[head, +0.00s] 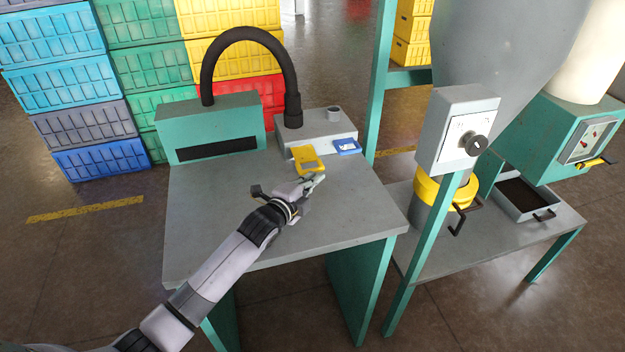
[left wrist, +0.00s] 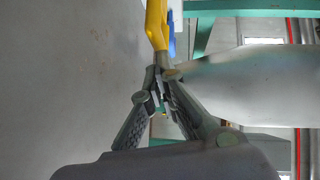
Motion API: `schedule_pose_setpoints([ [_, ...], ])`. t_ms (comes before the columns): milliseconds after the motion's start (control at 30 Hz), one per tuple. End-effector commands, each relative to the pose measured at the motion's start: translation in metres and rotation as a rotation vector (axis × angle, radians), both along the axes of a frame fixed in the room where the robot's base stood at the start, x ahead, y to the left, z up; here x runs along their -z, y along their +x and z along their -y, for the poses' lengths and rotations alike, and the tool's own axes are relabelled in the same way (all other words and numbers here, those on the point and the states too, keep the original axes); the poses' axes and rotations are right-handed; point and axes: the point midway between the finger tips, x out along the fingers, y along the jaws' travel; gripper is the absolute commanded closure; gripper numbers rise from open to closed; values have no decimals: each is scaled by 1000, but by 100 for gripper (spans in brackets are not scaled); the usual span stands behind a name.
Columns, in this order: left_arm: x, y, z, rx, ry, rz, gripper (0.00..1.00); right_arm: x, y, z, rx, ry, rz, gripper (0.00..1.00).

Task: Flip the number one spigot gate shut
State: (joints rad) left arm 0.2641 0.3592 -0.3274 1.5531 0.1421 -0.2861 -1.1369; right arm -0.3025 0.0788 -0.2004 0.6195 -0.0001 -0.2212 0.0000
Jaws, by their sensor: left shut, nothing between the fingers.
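A grey hopper (head: 505,55) stands at the right of the head view. A yellow collar with a dark crank-like handle, which looks like its spigot gate (head: 430,190), is at its lower end, partly behind a teal post. I cannot read a number on it or tell whether it is open. My left gripper (head: 318,181) is over the grey table, left of and apart from the collar. In the left wrist view its fingertips (left wrist: 163,80) are together and hold nothing. A yellow item (head: 307,158) lies just beyond the gripper. My right gripper is out of view.
A control box with a dark knob (head: 474,145) is on the teal post between the table and hopper. A dark tray (head: 525,198) sits on the right bench beside another teal machine with a yellow handle (head: 592,163). The left table's front is clear.

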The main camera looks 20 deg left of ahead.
Motion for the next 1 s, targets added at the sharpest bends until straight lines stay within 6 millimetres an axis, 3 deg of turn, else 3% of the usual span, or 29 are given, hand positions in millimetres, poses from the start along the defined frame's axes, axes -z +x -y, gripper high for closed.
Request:
schedule_pose_setpoints([
  [267, 0, 2, -2, 0, 2, 1, 100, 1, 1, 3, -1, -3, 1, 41],
  [633, 1, 43, -30, -1, 3, 2, 100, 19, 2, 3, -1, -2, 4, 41],
  [1000, 0, 47, -33, -2, 0, 0, 100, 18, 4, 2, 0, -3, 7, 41],
])
